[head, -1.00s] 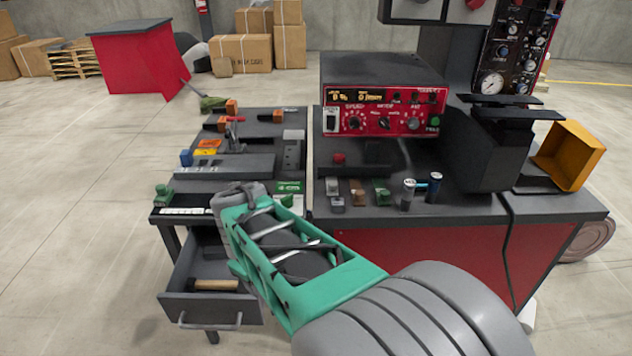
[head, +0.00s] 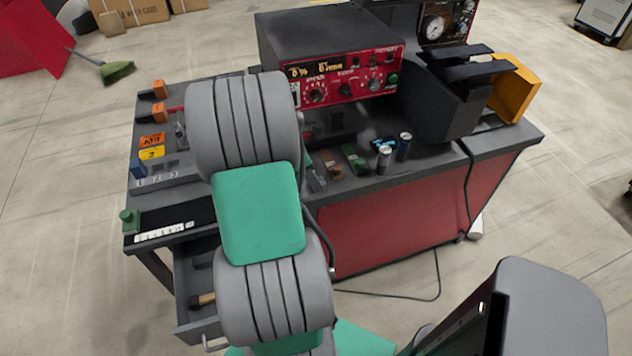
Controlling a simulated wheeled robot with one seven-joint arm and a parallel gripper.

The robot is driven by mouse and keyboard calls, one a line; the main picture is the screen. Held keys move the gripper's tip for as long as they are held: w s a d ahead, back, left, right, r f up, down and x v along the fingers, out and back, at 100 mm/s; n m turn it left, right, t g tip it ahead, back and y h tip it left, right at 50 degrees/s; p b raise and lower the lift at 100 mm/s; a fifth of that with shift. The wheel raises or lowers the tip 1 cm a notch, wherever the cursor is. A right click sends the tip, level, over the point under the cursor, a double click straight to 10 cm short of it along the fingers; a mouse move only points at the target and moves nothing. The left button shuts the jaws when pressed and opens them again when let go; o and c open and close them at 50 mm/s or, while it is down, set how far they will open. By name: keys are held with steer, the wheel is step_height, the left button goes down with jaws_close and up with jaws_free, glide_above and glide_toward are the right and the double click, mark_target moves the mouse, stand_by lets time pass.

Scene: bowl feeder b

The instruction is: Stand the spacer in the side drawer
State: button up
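The side drawer (head: 199,325) is pulled open under the left bench at the lower left. A tool with a wooden handle (head: 203,299) lies in it. My arm covers the drawer's right part. I cannot tell which piece is the spacer. Small grey, brown (head: 330,164) and green (head: 355,159) blocks lie in front of the red-faced control unit (head: 345,75). Two small cylinders (head: 384,156) (head: 404,146) stand upright to their right. My gripper does not show; my grey and green arm links fill the middle left.
The left bench carries a green knob piece (head: 129,221), a blue block (head: 138,169), orange and yellow labels (head: 152,146) and orange blocks (head: 158,88). A yellow-orange bin (head: 514,88) stands at the right end. A black cable (head: 400,298) lies on the floor.

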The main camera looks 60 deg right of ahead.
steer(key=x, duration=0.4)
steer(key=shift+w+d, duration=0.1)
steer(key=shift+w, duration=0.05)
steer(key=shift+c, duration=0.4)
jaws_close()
